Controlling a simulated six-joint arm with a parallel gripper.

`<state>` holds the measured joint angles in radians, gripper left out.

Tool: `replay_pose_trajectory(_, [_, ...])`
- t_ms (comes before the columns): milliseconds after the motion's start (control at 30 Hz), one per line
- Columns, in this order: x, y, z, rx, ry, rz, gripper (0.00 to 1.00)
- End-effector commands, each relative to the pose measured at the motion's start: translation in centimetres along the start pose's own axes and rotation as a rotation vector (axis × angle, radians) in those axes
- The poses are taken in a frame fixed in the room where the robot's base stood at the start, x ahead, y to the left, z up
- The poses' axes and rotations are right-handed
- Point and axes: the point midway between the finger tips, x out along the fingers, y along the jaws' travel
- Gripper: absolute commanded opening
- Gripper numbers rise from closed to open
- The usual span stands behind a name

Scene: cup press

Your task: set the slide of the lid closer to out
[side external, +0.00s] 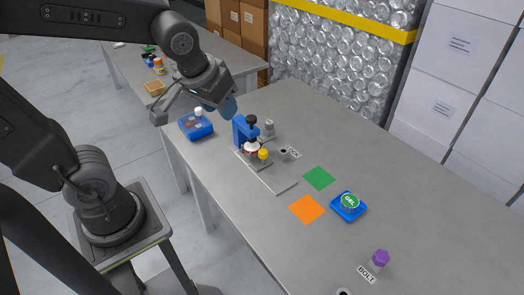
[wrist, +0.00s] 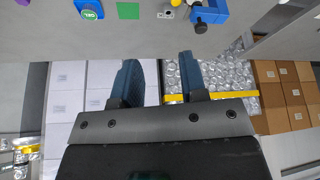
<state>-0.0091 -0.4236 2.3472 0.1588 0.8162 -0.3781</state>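The lid closer (side external: 240,131) is a blue upright press with a black knob (side external: 251,119), standing on the table left of centre. A red and white part sits under the knob, and a yellow knob (side external: 263,154) is at its front. A flat grey plate or rail (side external: 282,184) runs from it to the lower right; I cannot tell the slide's exact position. The press also shows upside down at the top of the wrist view (wrist: 212,10), partly cut off. My gripper (wrist: 158,76) is open and empty, above and behind the press in the side view (side external: 219,106).
A blue box (side external: 196,127) with a white knob stands left of the press. The table's right side is largely clear.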

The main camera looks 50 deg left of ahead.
Motion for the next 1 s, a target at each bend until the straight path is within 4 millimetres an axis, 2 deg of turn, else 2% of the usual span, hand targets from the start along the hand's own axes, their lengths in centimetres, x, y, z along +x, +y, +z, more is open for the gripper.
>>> replay_pose_trajectory(33, [1.6, 0.0, -1.2, -0.051, -0.019, -0.031, 0.44])
replay_pose_trajectory(200, [7.1, -0.1, -4.6, -0.239, -0.037, -0.122, 0.58])
replay_pose_trajectory(333, [12.0, -0.1, -6.5, -0.371, -0.040, -0.181, 0.58])
replay_pose_trajectory(500, [17.6, -0.3, -7.5, -0.504, -0.036, -0.233, 0.58])
replay_pose_trajectory(600, [19.7, -0.3, -7.7, -0.553, -0.032, -0.248, 0.58])
replay_pose_trajectory(867, [22.0, -0.7, -7.7, -0.588, -0.028, -0.259, 0.58])
replay_pose_trajectory(1000, [24.1, -1.2, -7.3, -0.588, -0.032, -0.261, 0.58])
